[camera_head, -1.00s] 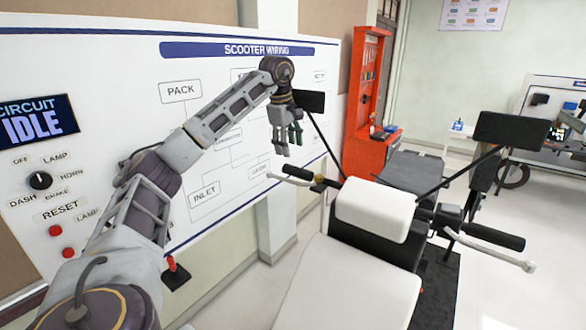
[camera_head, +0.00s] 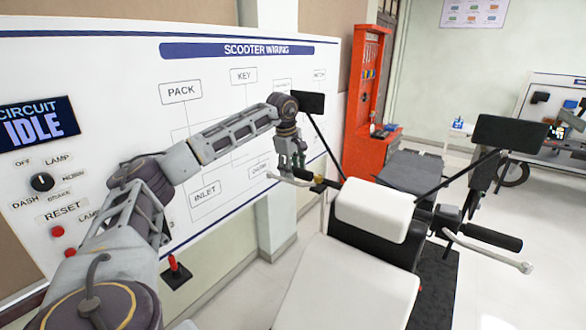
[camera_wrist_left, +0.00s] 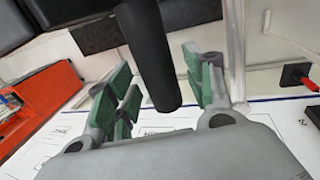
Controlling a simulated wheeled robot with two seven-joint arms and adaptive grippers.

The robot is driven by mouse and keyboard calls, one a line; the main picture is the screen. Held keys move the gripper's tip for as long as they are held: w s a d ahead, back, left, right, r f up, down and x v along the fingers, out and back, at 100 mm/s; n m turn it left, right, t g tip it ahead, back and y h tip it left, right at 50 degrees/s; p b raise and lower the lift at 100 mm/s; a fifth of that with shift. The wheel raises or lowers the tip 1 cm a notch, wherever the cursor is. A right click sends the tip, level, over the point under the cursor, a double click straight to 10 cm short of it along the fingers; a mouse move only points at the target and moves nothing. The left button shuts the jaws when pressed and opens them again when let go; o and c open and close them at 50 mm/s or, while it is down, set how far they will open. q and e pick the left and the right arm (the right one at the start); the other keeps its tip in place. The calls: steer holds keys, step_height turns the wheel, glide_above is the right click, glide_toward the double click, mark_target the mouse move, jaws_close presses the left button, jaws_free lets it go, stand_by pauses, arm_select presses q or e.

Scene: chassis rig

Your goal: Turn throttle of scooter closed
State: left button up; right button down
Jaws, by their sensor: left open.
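The scooter (camera_head: 375,212) stands in front of me with a black grip on each handlebar end. The left-side grip (camera_head: 301,173) is partly hidden by my left gripper (camera_head: 291,171), which hangs over it, pointing down. In the left wrist view the black grip (camera_wrist_left: 148,50) lies between the green finger pads of my left gripper (camera_wrist_left: 160,88). The fingers are open on either side of it, with no clear contact. A silver lever (camera_wrist_left: 235,50) runs beside the right finger. The right-side grip (camera_head: 491,237) is free. Which grip is the throttle cannot be told.
A SCOOTER WIRING board (camera_head: 230,95) stands close behind my left arm; its display (camera_head: 38,122) reads IDLE. Black mirrors (camera_head: 513,133) rise on stalks from the handlebars. A red tool cabinet (camera_head: 370,110) stands behind. The white seat (camera_head: 345,285) lies nearest me.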

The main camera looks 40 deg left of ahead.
arm_select(q)
steer(key=c, duration=1)
